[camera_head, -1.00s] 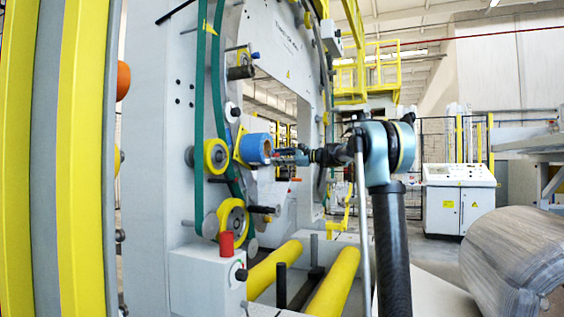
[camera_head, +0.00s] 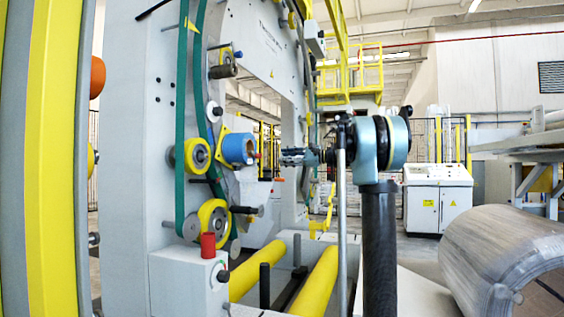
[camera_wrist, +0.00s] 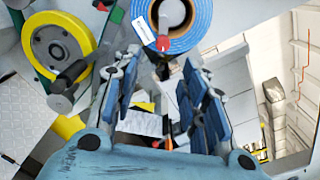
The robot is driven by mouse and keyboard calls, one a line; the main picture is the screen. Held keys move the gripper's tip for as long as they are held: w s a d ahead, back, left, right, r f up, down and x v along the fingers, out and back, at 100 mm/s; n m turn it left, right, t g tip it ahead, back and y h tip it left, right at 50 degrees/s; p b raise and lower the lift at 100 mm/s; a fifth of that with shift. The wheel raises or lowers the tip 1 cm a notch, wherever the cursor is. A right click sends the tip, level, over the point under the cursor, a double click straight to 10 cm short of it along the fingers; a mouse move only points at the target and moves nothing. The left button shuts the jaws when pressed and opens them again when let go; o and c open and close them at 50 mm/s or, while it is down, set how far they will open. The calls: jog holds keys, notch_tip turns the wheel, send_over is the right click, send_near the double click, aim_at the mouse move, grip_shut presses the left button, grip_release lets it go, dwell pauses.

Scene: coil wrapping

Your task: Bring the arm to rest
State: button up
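My gripper (camera_head: 284,157) is held out on my arm to the right of a blue roll (camera_head: 237,149) on the grey wrapping machine (camera_head: 140,130). A clear gap lies between the fingertips and the roll in the head view. In the wrist view my gripper (camera_wrist: 160,66) has its two blue-padded fingers apart, with nothing held between them. The blue roll (camera_wrist: 196,28) shows beyond the fingertips, with a red knob (camera_wrist: 163,42) at its core.
Yellow wheels (camera_head: 213,220) and a red-topped grey box (camera_head: 188,287) are on the machine's lower part. Yellow rollers (camera_head: 318,279) lie below my gripper. A wrapped coil (camera_head: 490,250) is at right, and a white control cabinet (camera_head: 437,200) stands behind.

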dwell(0.4)
jog(key=s+d+f+n+g+h, duration=0.25)
jog(key=s+f+n+h, duration=0.45)
jog(key=s+f, duration=1.9)
jog(key=s+d+f+n+h, duration=0.2)
jog(key=s+d+f+h, duration=0.3)
jog(key=s+f, duration=0.7)
jog(key=s+d+f+n+g+h, duration=0.1)
jog(key=s+d+f+n+h, duration=0.2)
jog(key=s+d+f, duration=0.6)
jog(key=s+f+h, duration=0.2)
jog(key=s+f, duration=0.2)
jog(key=f, duration=0.2)
jog(key=shift+s+f+n, duration=0.2)
jog(key=shift+n, duration=0.1)
jog(key=shift+g, duration=0.25)
jog(key=shift+w+f, duration=0.2)
jog(key=shift+w, duration=0.3)
